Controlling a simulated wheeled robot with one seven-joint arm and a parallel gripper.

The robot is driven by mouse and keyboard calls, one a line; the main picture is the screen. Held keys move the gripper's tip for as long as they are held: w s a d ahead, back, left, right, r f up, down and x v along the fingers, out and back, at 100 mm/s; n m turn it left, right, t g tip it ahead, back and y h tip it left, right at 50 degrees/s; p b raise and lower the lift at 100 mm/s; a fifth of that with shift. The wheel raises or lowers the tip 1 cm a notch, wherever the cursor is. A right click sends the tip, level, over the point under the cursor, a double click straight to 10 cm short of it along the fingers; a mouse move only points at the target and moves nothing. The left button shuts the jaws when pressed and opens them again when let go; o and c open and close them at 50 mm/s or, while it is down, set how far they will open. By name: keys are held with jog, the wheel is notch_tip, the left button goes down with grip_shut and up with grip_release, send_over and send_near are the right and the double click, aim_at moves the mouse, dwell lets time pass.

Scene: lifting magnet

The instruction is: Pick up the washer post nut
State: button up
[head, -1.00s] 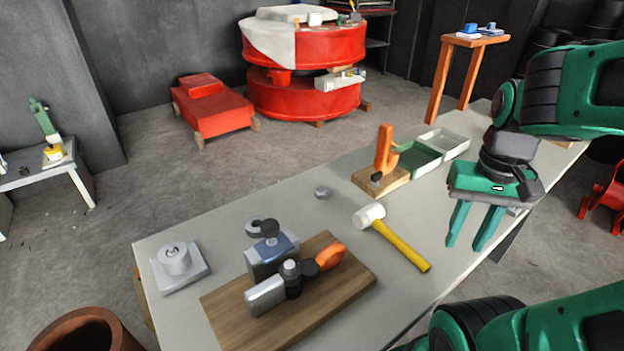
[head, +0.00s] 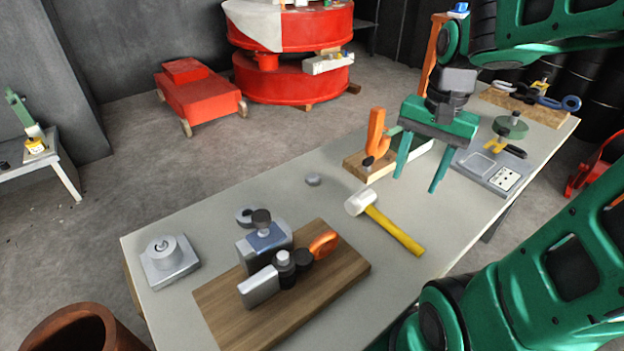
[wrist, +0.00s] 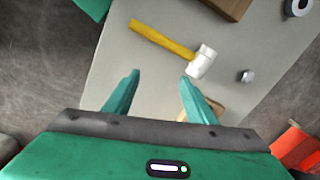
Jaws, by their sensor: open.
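My gripper (head: 417,183) is above the table to the right of the nut, fingers pointing down, open and empty. In the wrist view the open fingers (wrist: 159,76) are well apart, with the nut outside them to the right. A grey plate with a round post (head: 168,255) sits at the table's left end.
A yellow-handled hammer (head: 392,229) lies near the nut. The vise board (head: 335,280) and a grey ring (head: 243,215) are left. The tabletop around the nut is clear.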

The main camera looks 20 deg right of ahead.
jog(key=w+a+m+y, duration=0.1)
jog(key=w+a+m, duration=0.35)
jog(key=w, duration=0.65)
jog(key=m+y, duration=0.2)
jog(key=m, duration=0.2)
send_near(313, 176)
jog(key=x, duration=0.8)
jog(key=shift+a+f, duration=0.1)
jog(key=c, duration=1.1)
